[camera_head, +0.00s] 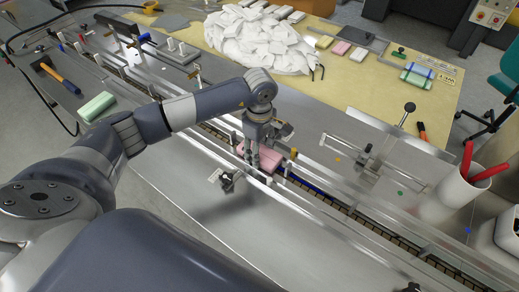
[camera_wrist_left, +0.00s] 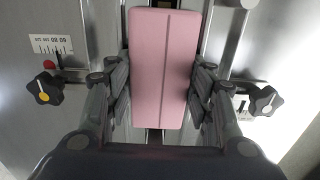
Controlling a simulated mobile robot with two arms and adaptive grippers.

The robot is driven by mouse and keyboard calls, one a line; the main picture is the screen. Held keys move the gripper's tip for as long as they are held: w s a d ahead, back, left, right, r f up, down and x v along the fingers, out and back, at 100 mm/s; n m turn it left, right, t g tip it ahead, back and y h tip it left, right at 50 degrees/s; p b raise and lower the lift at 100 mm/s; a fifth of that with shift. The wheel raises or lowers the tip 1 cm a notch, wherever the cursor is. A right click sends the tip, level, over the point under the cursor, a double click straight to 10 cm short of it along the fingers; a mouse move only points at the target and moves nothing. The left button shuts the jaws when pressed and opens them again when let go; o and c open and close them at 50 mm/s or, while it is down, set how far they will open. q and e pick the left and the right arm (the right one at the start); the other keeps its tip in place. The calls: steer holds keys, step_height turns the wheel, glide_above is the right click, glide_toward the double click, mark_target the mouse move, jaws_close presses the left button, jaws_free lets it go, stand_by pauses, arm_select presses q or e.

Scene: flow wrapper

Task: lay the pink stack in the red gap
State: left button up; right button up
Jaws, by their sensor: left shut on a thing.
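The pink stack (camera_head: 268,158) is a flat pink block at the conveyor channel, in the middle of the head view. In the wrist view the pink stack (camera_wrist_left: 163,65) stands lengthwise between the fingers, with a seam along it. My left gripper (camera_head: 252,162) points down and is shut on its sides; it also shows in the wrist view (camera_wrist_left: 160,105). A red dot (camera_wrist_left: 49,63) lies on the plate left of the stack in the wrist view. The red gap itself I cannot make out; the stack and gripper hide part of the channel. My right gripper is not in view.
Metal rails and a dark conveyor chain (camera_head: 400,249) run diagonally past the stack. Black knobs (camera_wrist_left: 44,88) flank the channel. A white cup (camera_head: 458,190) with red handles stands at the right.

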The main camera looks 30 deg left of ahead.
arm_select(q)
steer(key=o, duration=0.9)
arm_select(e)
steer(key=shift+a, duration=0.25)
arm_select(q)
steer(key=shift+r, duration=0.15)
steer(key=shift+w+r, duration=0.1)
steer(key=shift+r, duration=0.3)
step_height(320, 180, up, 11)
steer(key=shift+f, duration=0.1)
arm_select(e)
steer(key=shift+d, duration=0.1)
